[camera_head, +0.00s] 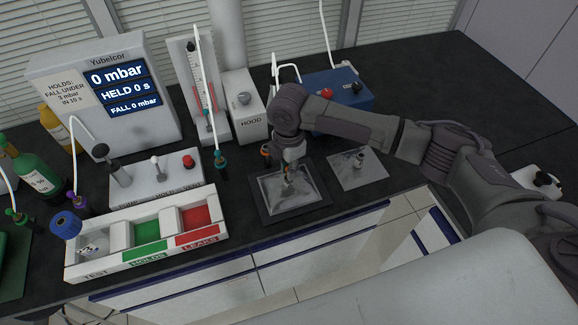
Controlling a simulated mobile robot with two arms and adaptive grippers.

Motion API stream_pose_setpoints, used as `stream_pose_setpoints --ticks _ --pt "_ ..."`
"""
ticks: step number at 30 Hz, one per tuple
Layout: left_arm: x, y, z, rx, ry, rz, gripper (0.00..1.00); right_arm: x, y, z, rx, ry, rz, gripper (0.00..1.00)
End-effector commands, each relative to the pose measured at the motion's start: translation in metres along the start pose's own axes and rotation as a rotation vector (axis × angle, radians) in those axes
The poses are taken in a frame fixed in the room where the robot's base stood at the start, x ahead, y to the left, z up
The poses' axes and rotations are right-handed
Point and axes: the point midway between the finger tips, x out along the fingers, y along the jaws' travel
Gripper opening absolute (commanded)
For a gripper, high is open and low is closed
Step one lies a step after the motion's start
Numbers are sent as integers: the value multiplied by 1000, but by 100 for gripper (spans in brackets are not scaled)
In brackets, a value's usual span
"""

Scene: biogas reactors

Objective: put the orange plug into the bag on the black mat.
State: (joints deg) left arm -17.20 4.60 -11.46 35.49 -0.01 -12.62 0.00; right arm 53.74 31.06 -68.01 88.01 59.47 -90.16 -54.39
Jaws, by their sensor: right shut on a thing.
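A flat grey, see-through bag (307,191) lies on the black mat (262,208) at the front middle of the bench. My right gripper (288,172) points down over the bag from the right, shut on a small orange piece (287,185), which looks like the orange plug. The piece is at the middle of the bag; the picture is too small to tell whether it sits in the bag's opening or just above it. My left gripper is not in view.
A blue box (345,90) and the hood unit (244,103) stand behind. Tubes hang nearby.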

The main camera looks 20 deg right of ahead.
Motion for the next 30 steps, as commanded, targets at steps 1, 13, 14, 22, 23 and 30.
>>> stream_pose_setpoints --ticks 1,13,14,22,23,30 --pt "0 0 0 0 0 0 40 1 0 0 0 0 0 0" --pt "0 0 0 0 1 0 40 7 0 0 0 1 0 0" --pt "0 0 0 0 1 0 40 7 0 0 0 1 0 0" --pt "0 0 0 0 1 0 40 11 0 0 0 0 0 0" --pt "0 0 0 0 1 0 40 11 0 0 0 0 0 0" --pt "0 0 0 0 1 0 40 11 0 0 0 0 0 0"
